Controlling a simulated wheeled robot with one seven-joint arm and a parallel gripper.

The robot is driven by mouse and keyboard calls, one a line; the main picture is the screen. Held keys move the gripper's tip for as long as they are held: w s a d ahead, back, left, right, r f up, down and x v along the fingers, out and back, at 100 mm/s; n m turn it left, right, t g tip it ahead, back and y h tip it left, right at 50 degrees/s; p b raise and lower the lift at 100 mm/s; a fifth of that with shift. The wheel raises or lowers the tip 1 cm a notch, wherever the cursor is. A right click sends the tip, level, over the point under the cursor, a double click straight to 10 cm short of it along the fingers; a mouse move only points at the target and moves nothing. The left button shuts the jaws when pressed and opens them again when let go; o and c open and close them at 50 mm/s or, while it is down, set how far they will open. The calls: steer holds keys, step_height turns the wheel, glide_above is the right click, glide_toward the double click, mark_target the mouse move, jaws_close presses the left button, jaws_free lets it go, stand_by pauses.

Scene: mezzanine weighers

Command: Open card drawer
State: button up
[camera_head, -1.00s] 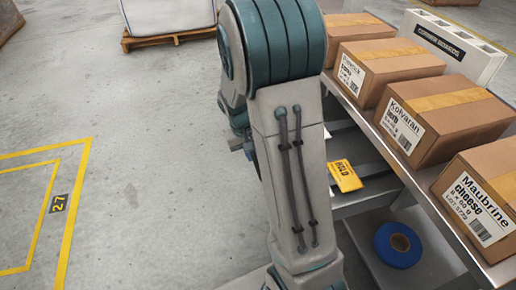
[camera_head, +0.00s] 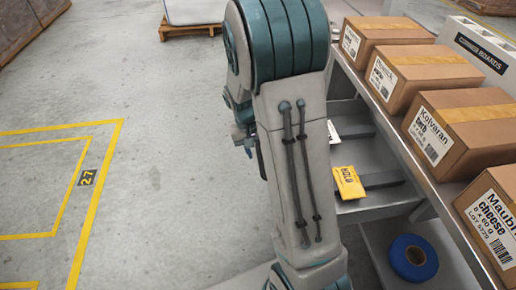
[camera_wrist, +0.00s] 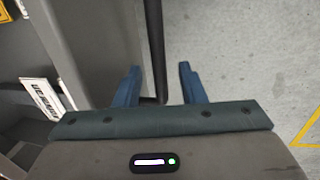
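The card drawer (camera_head: 372,207) is a grey tray under the bench top, standing out from it in the head view. A yellow HOLD card (camera_head: 348,183) and a white card (camera_head: 333,131) show in it, partly behind my arm. In the wrist view the drawer's grey inside (camera_wrist: 95,45) is at left, with a white card (camera_wrist: 42,98) farther left. A dark bar (camera_wrist: 153,45), apparently the drawer's handle, runs between the two blue fingers of my gripper (camera_wrist: 159,85). The fingers are apart, with a clear gap at the right finger. My arm hides the drawer front in the head view.
Cardboard boxes (camera_head: 465,125) line the bench top at right, near a white corner-boards box (camera_head: 478,48). A blue roll (camera_head: 413,257) lies on the lower shelf. The floor left of my arm is clear, with yellow lines (camera_head: 97,200). A pallet (camera_head: 190,29) stands behind.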

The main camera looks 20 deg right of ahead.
step_height(320, 180, up, 14)
steer(key=a+p, duration=0.2)
steer(key=p, duration=0.1)
steer(key=shift+w+a+f, duration=0.2)
steer(key=shift+w+a, duration=0.1)
steer(key=shift+w, duration=0.05)
stand_by(0.3)
